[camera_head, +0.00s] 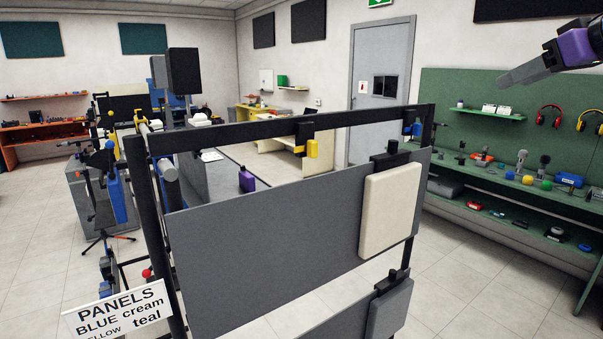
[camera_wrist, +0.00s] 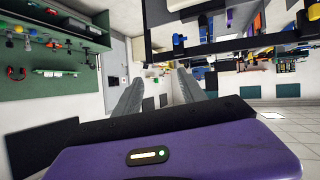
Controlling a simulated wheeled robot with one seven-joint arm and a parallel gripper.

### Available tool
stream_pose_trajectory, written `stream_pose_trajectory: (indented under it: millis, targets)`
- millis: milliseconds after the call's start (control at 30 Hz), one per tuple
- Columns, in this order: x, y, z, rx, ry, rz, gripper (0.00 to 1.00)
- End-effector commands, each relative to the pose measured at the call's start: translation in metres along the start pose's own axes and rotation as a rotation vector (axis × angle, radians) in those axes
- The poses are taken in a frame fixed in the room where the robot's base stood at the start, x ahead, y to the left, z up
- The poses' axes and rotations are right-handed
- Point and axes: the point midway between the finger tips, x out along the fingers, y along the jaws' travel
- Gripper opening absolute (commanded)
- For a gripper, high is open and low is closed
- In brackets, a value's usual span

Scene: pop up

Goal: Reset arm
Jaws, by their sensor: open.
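My gripper (camera_head: 508,77) is raised at the upper right of the head view, with a purple body and grey fingers. In the wrist view my gripper (camera_wrist: 156,80) shows its two grey fingers spread apart with nothing between them. A dark rack frame (camera_head: 290,128) stands in front of me, left of and below my gripper. It carries a wide grey panel (camera_head: 270,225) and a cream panel (camera_head: 388,210) at its right. A smaller grey panel (camera_head: 388,308) hangs lower right. My gripper is apart from all of these.
A green pegboard (camera_head: 450,100) and a bench (camera_head: 520,200) with tools and headphones line the right wall. A sign (camera_head: 118,312) reading "PANELS BLUE cream" is at the lower left. A grey door (camera_head: 380,85) is behind. Floor (camera_head: 470,280) is clear between rack and bench.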

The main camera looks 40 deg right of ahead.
Motion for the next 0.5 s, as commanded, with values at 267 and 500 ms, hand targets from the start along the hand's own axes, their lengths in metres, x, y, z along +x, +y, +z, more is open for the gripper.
stream_pose_trajectory:
  millis: [267,500]
  targets:
    - [0.03,-0.026,-0.038,0.031,0.418,-0.085,0.48]
    - [0.046,-0.051,-0.043,0.123,0.73,-0.12,0.48]
